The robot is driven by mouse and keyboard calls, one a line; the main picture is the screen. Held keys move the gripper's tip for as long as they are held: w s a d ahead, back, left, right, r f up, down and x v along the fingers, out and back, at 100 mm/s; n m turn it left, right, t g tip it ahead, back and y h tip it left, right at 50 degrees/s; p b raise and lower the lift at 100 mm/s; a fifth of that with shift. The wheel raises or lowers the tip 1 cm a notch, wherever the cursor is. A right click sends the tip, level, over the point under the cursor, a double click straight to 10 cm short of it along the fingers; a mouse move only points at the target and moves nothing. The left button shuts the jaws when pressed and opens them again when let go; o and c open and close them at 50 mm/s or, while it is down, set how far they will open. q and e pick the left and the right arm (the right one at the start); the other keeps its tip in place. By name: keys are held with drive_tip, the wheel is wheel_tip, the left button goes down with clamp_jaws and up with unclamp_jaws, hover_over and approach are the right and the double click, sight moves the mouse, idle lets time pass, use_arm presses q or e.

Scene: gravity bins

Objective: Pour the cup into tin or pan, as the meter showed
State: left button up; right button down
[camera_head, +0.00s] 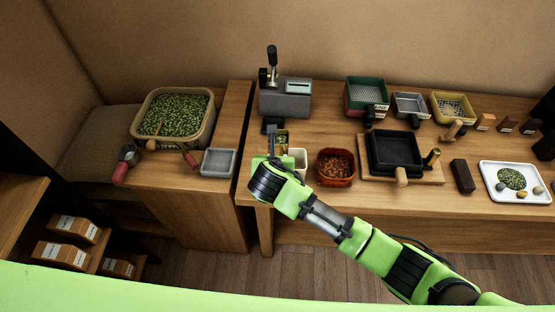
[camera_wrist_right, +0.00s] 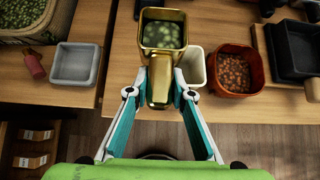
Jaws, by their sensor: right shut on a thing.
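A brass-coloured square cup (camera_wrist_right: 163,14) holds green beans and shows in the right wrist view, its handle (camera_wrist_right: 160,88) toward me. My right gripper (camera_wrist_right: 160,76) is shut on this handle. In the head view the gripper (camera_head: 272,150) partly covers the cup (camera_head: 284,135), close to the table's left front edge. A black square pan (camera_head: 395,168) with a wooden handle sits on a board right of it. The grey meter (camera_head: 286,104) with a small display stands behind the cup; its reading is too small to tell. I cannot tell which container is the tin. My left gripper is not in view.
A cream container (camera_head: 300,155) and a red bowl (camera_head: 336,181) of brown beans stand right of the cup. A grey tray (camera_head: 219,163) and a big tub (camera_head: 207,128) of green beans are on the left table. Sieve trays (camera_head: 410,105) and a white sample tray (camera_head: 530,196) are on the right.

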drive_tip(key=shift+s+d+f, duration=0.1)
drive_tip(key=shift+s+f, duration=0.05)
drive_tip(key=shift+s+d+f+b, duration=0.1)
drive_tip(key=shift+f+b, duration=0.4)
drive_tip(key=shift+f, duration=0.55)
drive_tip(key=shift+m+y+p, duration=0.3)
drive_tip(key=shift+y+p, duration=0.2)
drive_tip(key=shift+y, duration=0.1)
drive_tip(key=shift+r+m+y, duration=0.1)
drive_tip(key=shift+m+y, duration=0.2)
drive_tip(key=shift+y, duration=0.2)
drive_tip(key=shift+m+y, duration=0.3)
drive_tip(key=shift+y, duration=0.2)
drive_tip(key=shift+m+y+b, duration=0.5)
drive_tip(key=shift+y+b, duration=0.1)
drive_tip(key=shift+y, duration=0.3)
drive_tip(key=shift+a+m+t+y+b, duration=0.2)
drive_tip(key=shift+m+t+y+b, duration=0.25)
drive_tip(key=shift+y+b, duration=0.4)
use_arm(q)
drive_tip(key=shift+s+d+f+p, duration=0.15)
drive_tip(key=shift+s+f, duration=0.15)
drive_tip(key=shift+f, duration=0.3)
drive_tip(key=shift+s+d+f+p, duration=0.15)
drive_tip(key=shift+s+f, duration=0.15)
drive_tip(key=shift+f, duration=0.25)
use_arm(e)
drive_tip(key=shift+a+r, duration=0.15)
drive_tip(key=shift+r, duration=0.1)
